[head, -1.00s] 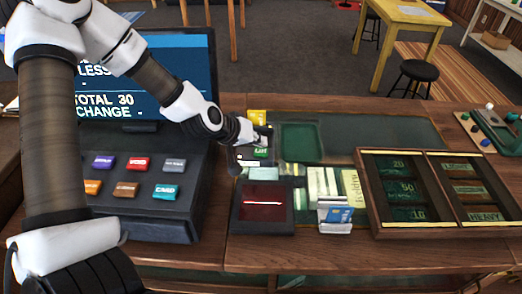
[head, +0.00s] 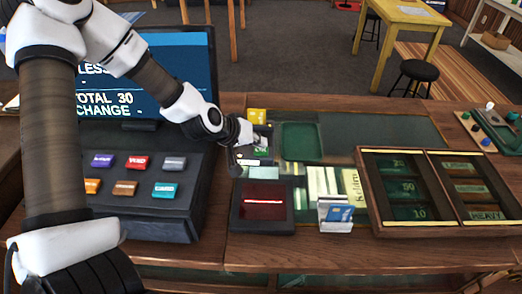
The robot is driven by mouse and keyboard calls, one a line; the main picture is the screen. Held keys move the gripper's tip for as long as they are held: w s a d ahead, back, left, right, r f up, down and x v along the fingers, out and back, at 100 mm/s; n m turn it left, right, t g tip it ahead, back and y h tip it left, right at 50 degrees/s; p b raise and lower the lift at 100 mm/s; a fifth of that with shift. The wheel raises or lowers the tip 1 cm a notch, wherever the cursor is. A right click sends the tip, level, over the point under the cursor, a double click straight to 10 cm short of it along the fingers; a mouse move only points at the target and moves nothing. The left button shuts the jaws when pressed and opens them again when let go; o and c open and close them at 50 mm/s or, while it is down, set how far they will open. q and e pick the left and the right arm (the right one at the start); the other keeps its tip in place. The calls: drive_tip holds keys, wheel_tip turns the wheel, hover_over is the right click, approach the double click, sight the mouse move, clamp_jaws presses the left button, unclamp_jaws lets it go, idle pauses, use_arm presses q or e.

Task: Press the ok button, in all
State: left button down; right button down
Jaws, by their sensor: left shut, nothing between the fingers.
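A small dark card terminal (head: 264,132) lies on the wooden counter, right of the cash register. A small green patch (head: 262,149) shows on it; its lettering is too small to read, so I cannot tell whether it is the ok button. My left gripper (head: 238,163) reaches down over the terminal's left side, shut and empty. It hides part of the terminal, and I cannot tell whether its tips touch it. My right gripper is not in view.
The register (head: 150,215) has several coloured keys and a screen reading total 30. A red-windowed scanner (head: 263,212), a card holder (head: 336,215) and a wooden cash tray (head: 375,228) stand on the counter. A green mat (head: 385,130) lies behind.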

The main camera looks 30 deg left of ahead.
sight(259, 150)
use_arm(q)
drive_tip(key=shift+f+b, duration=0.35)
drive_tip(key=shift+f, duration=0.15)
idle(0.6)
idle(0.3)
drive_tip(key=shift+r+p, duration=0.85)
drive_tip(key=shift+r, duration=0.05)
drive_tip(key=shift+r, duration=0.1)
wheel_tip(259, 150, up, 5)
drive_tip(key=p, duration=0.5)
idle(0.4)
